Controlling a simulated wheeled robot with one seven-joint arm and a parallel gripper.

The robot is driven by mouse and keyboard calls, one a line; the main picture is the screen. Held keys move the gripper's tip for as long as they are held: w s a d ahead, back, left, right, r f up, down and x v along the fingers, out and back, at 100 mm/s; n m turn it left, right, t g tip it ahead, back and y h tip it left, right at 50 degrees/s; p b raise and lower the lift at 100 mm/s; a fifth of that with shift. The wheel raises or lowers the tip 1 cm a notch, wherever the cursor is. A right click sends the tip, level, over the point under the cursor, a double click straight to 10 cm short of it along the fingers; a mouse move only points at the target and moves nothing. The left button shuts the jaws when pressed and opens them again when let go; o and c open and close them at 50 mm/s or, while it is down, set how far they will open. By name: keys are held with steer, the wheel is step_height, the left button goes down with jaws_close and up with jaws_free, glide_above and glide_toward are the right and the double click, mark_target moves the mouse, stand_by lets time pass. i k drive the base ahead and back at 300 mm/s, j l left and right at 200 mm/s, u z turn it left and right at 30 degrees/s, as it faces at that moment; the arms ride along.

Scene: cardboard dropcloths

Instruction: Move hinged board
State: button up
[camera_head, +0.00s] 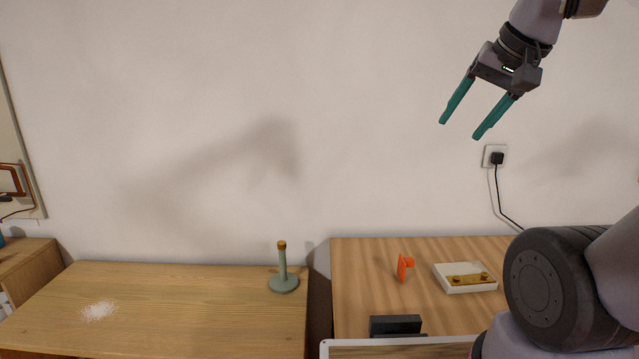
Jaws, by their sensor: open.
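My gripper (459,129) is at the upper right, with two teal fingers spread apart and nothing between them. It hangs in the air in front of the wall, well above the tables. No board with a clear hinge shows. A white-edged panel with a wood-coloured face (400,348) shows at the bottom edge, mostly cut off; I cannot tell if it is the hinged board. A white block with a brass-coloured plate and knobs (465,278) lies on the right table. My gripper touches none of these.
The right table (360,265) also bears an orange bracket-like piece (404,267) and a black box (395,325). The left table (190,310) bears a green stand (283,275) and white powder (98,311). A plugged cable (498,190) hangs on the wall.

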mark_target(471, 281)
steer(key=k+l, duration=0.1)
steer(key=l, duration=0.5)
steer(key=k+l, duration=0.1)
steer(key=l, duration=0.5)
steer(key=i+l, duration=0.1)
steer(key=l, duration=0.2)
steer(key=i+l, duration=0.1)
steer(key=l, duration=0.2)
